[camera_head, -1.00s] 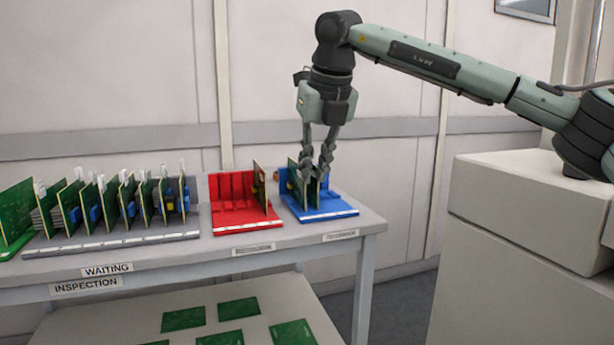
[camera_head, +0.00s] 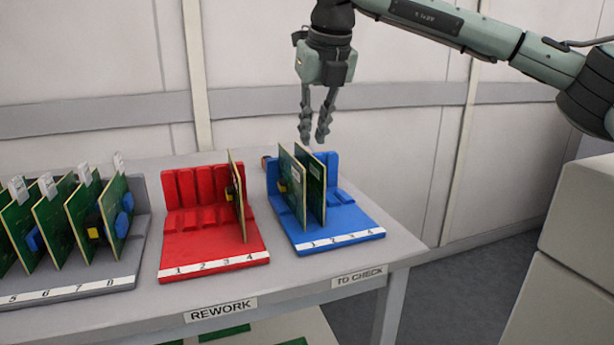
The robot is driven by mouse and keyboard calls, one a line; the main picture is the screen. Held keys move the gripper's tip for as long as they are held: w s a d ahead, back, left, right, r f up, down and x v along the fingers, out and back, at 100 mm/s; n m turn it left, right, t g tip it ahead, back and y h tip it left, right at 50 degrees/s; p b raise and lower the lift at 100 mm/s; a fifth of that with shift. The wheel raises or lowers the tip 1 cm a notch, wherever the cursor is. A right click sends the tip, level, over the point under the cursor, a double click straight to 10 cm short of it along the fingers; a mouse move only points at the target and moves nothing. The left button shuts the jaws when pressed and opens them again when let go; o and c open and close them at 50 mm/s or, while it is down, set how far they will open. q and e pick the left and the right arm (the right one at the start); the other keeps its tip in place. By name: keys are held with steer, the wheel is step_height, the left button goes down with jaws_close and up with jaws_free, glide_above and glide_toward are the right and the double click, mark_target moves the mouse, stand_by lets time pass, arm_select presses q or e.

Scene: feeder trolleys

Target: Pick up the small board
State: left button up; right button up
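Two upright green boards stand side by side in the blue rack, a left one (camera_head: 289,184) and a right one (camera_head: 317,188). One more board (camera_head: 237,195) stands upright at the right end of the red rack. I cannot tell which of these is the small board. My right gripper (camera_head: 314,140) points down just above the boards in the blue rack. Its fingers are apart with a narrow gap, and nothing shows between them. It looks clear of the board tops. My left gripper is not in view.
The blue rack (camera_head: 345,222) sits on the bench near its right end, behind a TO CHECK label. The red rack (camera_head: 200,245) is left of it, with free slots. A grey rack (camera_head: 125,268) at far left holds several boards. A pale cabinet (camera_head: 570,270) stands at right.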

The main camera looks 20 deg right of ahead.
mark_target(308, 156)
steer(key=shift+x, duration=1)
steer(key=x, duration=0.4)
steer(key=shift+w+f+p, duration=0.2)
steer(key=shift+w+p, duration=0.1)
steer(key=shift+w, duration=0.05)
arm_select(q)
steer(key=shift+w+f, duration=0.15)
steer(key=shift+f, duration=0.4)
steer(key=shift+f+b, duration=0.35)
arm_select(e)
steer(key=shift+f, duration=0.25)
jaws_close()
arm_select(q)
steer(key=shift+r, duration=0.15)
arm_select(e)
steer(key=shift+r, duration=0.2)
